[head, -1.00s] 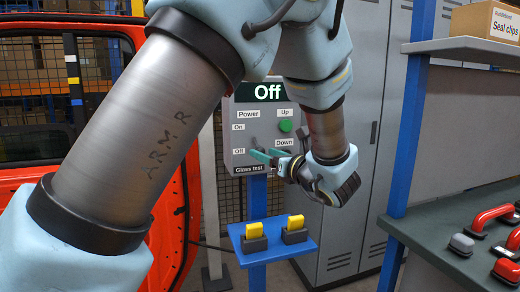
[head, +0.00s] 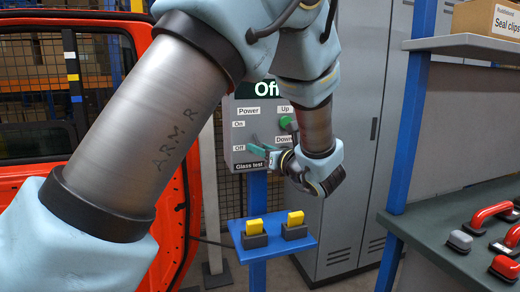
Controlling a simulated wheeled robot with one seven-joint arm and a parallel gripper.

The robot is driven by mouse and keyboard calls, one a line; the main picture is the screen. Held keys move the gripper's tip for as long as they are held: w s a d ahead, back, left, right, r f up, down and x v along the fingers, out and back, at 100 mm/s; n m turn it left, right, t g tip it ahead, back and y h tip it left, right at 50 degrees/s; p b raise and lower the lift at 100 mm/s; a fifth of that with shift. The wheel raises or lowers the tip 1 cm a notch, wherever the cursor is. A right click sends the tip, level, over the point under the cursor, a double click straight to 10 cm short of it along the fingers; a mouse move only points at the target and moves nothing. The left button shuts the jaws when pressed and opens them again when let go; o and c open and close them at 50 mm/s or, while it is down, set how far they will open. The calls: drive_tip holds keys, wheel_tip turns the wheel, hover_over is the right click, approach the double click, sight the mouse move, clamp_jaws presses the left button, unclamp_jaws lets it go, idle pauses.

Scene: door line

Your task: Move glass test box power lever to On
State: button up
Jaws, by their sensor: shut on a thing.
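The glass test box (head: 240,116) is a grey panel on a blue post, with a dark display reading "Off", its right part hidden by my arm. The power lever (head: 255,138) is a small dark lever at the box's left side, beside the "On" label above and the "Off" label below; its tip is hidden behind the fingers. My gripper (head: 259,150), with green fingers, reaches in from the right and is shut on the lever, near the "Off" label. A green button (head: 286,121) sits between the "Up" and "Down" labels, partly close to my wrist.
A blue shelf (head: 270,249) below the box bears two yellow-and-black pieces (head: 295,219). An orange car door (head: 176,212) stands at left. Grey cabinets (head: 365,125) stand behind. At right is a bench (head: 425,232) with red handles (head: 490,212).

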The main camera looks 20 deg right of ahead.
clamp_jaws()
idle(0.8)
